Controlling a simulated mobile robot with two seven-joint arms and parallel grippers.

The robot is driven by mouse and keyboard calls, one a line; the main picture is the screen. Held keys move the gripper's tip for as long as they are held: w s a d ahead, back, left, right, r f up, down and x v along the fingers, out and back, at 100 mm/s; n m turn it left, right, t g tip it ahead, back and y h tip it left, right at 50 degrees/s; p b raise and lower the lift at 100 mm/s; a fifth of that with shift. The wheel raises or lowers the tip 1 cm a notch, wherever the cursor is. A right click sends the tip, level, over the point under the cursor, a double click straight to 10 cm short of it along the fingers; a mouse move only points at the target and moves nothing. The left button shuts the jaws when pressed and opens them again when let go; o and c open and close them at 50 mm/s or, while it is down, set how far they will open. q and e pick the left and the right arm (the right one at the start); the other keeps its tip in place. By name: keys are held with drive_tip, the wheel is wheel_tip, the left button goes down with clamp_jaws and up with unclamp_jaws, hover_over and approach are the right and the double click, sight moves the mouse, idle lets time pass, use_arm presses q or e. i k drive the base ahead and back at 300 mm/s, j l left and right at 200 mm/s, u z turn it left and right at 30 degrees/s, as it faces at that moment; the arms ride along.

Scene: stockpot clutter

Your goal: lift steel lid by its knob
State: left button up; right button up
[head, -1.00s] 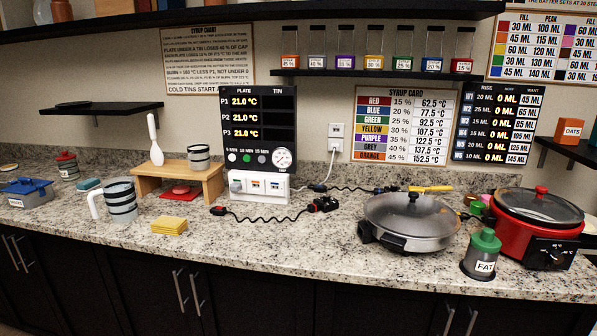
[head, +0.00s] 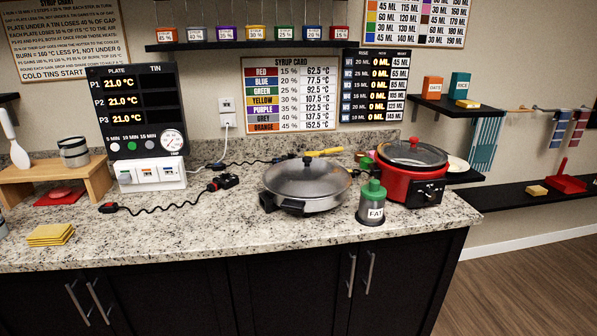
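A wide grey, steel-looking lid (head: 290,181) with a small dark knob (head: 308,162) sits on a round pan (head: 326,205) with black handles, on the counter in the middle of the head view. A second lid (head: 405,155), dark and glassy with a red knob (head: 414,142), sits on a red cooker (head: 400,188) to its right. Both lids rest on their vessels. Neither of my grippers is in view.
A green-topped canister marked FAT (head: 372,212) stands between the pan and cooker at the front. A yellow-handled tool (head: 322,152) lies behind the pan. A black cable (head: 160,208) lies to the left. The counter (head: 220,245) front is clear.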

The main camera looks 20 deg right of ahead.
sight(305, 178)
drive_tip(key=l, duration=0.5)
drive_tip(key=i+l, duration=0.15)
drive_tip(key=l, duration=0.3)
drive_tip(key=l+z, duration=0.1)
drive_tip(key=l, duration=0.4)
drive_tip(key=i+l, duration=0.15)
drive_tip(key=l, duration=0.3)
drive_tip(key=i+l, duration=0.1)
drive_tip(key=l, duration=0.35)
drive_tip(key=l+z, duration=0.1)
drive_tip(key=l, duration=0.4)
drive_tip(key=i+l, duration=0.15)
drive_tip(key=l, duration=0.3)
